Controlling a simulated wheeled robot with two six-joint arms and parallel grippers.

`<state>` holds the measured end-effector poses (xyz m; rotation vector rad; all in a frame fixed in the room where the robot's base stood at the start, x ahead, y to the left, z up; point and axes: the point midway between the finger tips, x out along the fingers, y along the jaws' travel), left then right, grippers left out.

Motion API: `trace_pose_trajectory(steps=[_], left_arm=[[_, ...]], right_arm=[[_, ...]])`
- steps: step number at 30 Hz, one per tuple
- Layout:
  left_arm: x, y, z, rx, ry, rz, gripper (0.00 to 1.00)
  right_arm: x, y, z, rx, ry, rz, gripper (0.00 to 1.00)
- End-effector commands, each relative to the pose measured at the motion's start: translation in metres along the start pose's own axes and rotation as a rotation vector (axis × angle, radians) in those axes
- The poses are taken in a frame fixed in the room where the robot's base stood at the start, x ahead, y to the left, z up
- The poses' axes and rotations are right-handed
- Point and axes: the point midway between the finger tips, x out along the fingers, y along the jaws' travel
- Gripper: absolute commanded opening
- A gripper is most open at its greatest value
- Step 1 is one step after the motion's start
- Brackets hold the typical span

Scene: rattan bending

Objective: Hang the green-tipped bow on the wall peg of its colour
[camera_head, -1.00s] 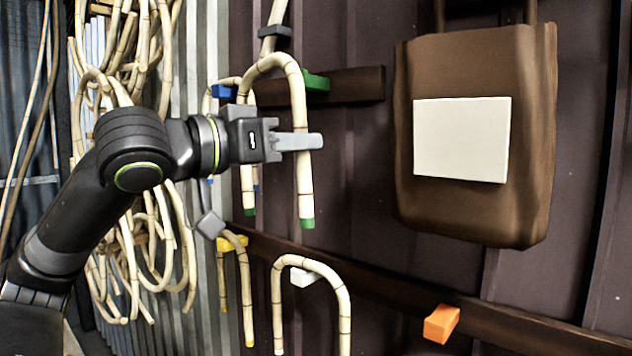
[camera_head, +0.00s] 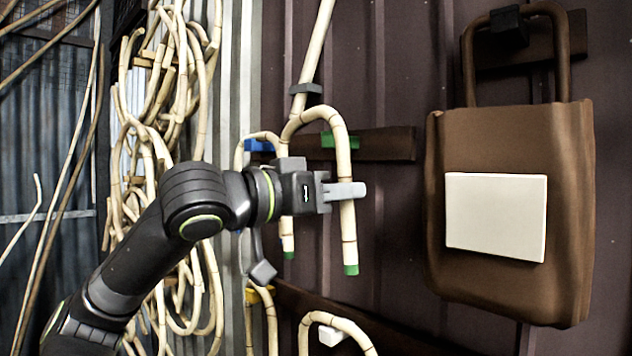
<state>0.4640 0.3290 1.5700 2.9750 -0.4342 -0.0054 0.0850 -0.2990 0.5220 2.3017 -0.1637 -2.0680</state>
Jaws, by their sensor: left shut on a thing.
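The green-tipped bow (camera_head: 322,112) is a pale bent rattan arch, held upright with both green-ended legs hanging down. My left gripper (camera_head: 345,191) is shut on its right leg, below the arch. The green peg (camera_head: 327,140) is on a dark wall rail; the bow's right leg crosses in front of it in the picture, with green showing on both sides. The arch top appears above the peg. I cannot tell whether the bow touches the peg. Part of the left leg is hidden by my gripper. My right gripper is out of view.
A blue peg (camera_head: 260,145) with another bow is left of the green peg. Below are a yellow peg (camera_head: 258,295) and a white peg (camera_head: 331,336), each with a bow. A brown bag (camera_head: 500,290) hangs at right; rattan coils (camera_head: 190,110) hang at left.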

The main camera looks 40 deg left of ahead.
Motion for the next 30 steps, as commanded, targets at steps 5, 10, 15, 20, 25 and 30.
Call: trace_pose_trajectory(steps=[5,10,15,20,25,30], left_arm=[[0.014,-0.001,-0.003,-0.002,-0.002,0.004,0.00],[0.026,-0.003,-0.002,-0.002,-0.001,0.004,0.00],[0.038,-0.005,-0.002,-0.003,-0.003,0.003,0.00],[0.050,-0.007,-0.002,-0.002,-0.002,0.003,0.00],[0.060,-0.010,0.003,-0.002,-0.003,0.001,0.00],[0.066,-0.012,0.007,-0.002,-0.002,0.000,0.00]], right_arm=[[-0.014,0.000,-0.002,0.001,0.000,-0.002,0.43],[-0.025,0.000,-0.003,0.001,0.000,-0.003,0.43],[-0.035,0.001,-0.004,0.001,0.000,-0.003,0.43],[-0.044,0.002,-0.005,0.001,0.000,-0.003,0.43],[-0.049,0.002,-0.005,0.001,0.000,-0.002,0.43],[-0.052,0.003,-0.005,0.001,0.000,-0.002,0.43]])
